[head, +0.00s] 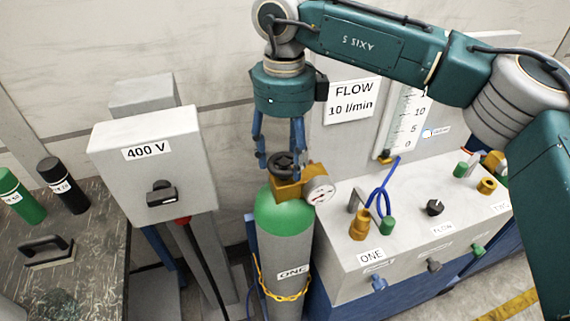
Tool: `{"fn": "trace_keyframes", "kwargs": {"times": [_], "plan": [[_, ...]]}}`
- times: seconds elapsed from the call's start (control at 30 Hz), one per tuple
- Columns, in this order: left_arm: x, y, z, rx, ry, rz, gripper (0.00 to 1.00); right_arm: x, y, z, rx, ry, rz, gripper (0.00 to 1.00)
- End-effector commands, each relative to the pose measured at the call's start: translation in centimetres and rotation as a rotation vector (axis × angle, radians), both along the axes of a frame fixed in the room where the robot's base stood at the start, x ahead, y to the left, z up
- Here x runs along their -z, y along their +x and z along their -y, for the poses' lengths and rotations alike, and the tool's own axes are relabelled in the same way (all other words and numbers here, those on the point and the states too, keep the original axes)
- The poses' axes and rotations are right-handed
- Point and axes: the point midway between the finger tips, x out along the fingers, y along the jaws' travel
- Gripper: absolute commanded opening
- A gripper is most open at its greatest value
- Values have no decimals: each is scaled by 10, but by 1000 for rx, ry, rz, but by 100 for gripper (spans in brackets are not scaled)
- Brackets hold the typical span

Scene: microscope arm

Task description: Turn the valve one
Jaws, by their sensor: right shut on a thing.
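The gas cylinder labelled ONE (283,240) stands upright at the centre, grey with a green shoulder and a yellow chain around it. Its dark valve handwheel (284,163) sits on top, above a brass regulator with a round gauge (318,190). My right gripper (281,158) points straight down from above, its blue fingers shut on the handwheel, one on each side. The fingers partly hide the wheel. My left gripper is not in view.
A grey 400 V switch box (155,165) stands close on the left. On the right is a grey panel bench (400,215) with knobs, fittings and a blue hose. A dark table (85,265) with small bottles is at far left.

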Motion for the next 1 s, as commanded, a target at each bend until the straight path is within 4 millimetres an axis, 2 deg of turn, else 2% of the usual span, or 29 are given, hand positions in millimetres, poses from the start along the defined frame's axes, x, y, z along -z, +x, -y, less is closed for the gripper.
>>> {"fn": "trace_keyframes", "kwargs": {"times": [0.03, 0.4, 1.0], "plan": [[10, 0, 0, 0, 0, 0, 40, 3, 2, -2, 44, 7, 7, 29], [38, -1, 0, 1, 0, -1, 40, 1, 3, -2, 395, 8, 7, 29], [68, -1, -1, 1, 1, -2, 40, -2, 4, 0, 905, 10, 9, 29]]}}
